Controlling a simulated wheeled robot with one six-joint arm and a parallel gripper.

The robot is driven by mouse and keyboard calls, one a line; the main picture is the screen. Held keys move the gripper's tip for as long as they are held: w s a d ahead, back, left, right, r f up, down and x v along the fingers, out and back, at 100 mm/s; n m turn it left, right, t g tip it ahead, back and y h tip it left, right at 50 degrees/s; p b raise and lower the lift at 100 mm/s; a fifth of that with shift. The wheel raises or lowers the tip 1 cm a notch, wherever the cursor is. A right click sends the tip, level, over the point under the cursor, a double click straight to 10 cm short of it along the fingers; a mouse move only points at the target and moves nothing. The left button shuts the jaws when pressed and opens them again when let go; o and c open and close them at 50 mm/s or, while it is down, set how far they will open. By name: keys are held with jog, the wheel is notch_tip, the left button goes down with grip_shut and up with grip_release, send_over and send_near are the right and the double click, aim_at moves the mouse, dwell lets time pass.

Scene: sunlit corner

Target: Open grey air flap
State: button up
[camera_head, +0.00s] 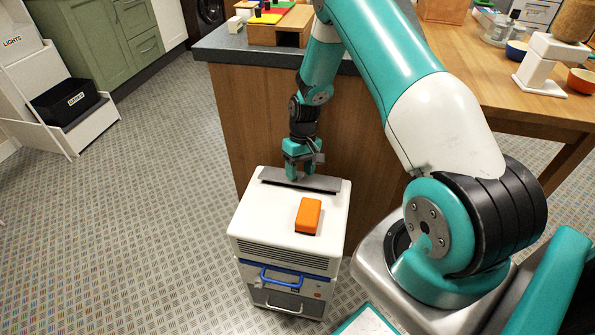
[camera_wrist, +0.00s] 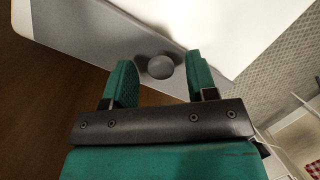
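The grey air flap (camera_head: 325,184) is a long strip along the back of the top of a white wheeled unit (camera_head: 262,222). It looks flat or nearly flat; I cannot tell its exact angle. In the wrist view the flap (camera_wrist: 90,32) runs diagonally and carries a round grey knob (camera_wrist: 160,67). My gripper (camera_head: 300,172) is right above the flap, pointing down. In the wrist view my gripper (camera_wrist: 161,72) is open, one finger on each side of the knob, with visible gaps. I cannot tell how far the fingertips reach down beside the knob.
An orange block (camera_head: 308,216) lies on the unit's top, in front of the flap. A blue handle (camera_head: 280,277) is on the unit's front. A wooden counter (camera_head: 245,125) stands close behind the unit. The floor (camera_head: 150,200) to the left is clear.

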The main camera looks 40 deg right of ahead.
aim_at(299, 173)
jog(key=shift+r, duration=0.3)
notch_tip(299, 173, up, 20)
jog(key=p, duration=0.2)
jog(key=shift+f, duration=0.25)
jog(key=f+m+h+b, duration=0.1)
jog(key=f+m+b, duration=0.2)
jog(key=f, duration=0.3)
jog(key=f+m+t+b, duration=0.1)
jog(key=f+m+b, duration=0.2)
jog(key=f, duration=0.4)
jog(key=f+m+t+h+b, duration=0.1)
jog(key=f+m+b, duration=0.2)
jog(key=f, duration=0.4)
jog(key=shift+s+a+f+h+b, duration=0.15)
jog(key=shift+a+h+b, duration=0.15)
jog(key=shift+b, duration=0.2)
